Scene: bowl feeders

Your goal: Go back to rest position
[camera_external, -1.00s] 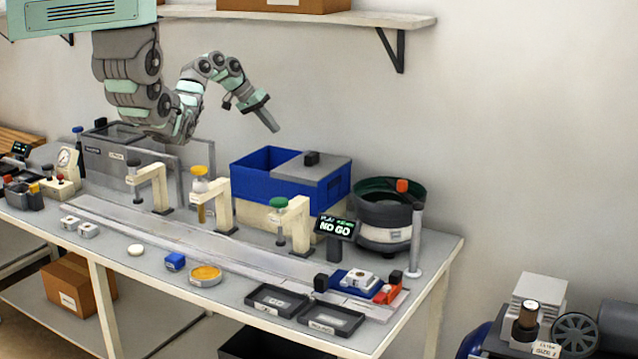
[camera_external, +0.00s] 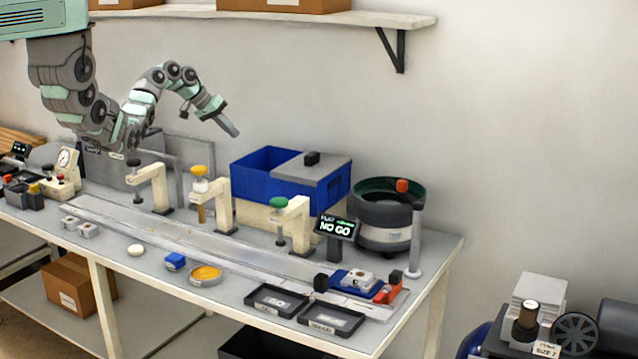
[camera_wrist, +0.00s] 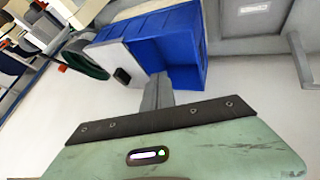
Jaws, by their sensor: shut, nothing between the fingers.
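My gripper (camera_external: 231,131) hangs in the air above and behind the bench, up and to the left of the blue bin (camera_external: 262,177). Its fingers are together and hold nothing. In the wrist view my gripper's fingers (camera_wrist: 158,88) point toward the blue bin (camera_wrist: 180,45), with clear space between. My arm is bent, with the wrist reaching right and down.
The bench (camera_external: 130,262) carries clamp posts along a rail, a black bowl feeder (camera_external: 385,238), a NO GO display (camera_external: 336,228) and two black trays (camera_external: 276,300). A wall shelf (camera_external: 350,18) with cardboard boxes is above. The air around my gripper is free.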

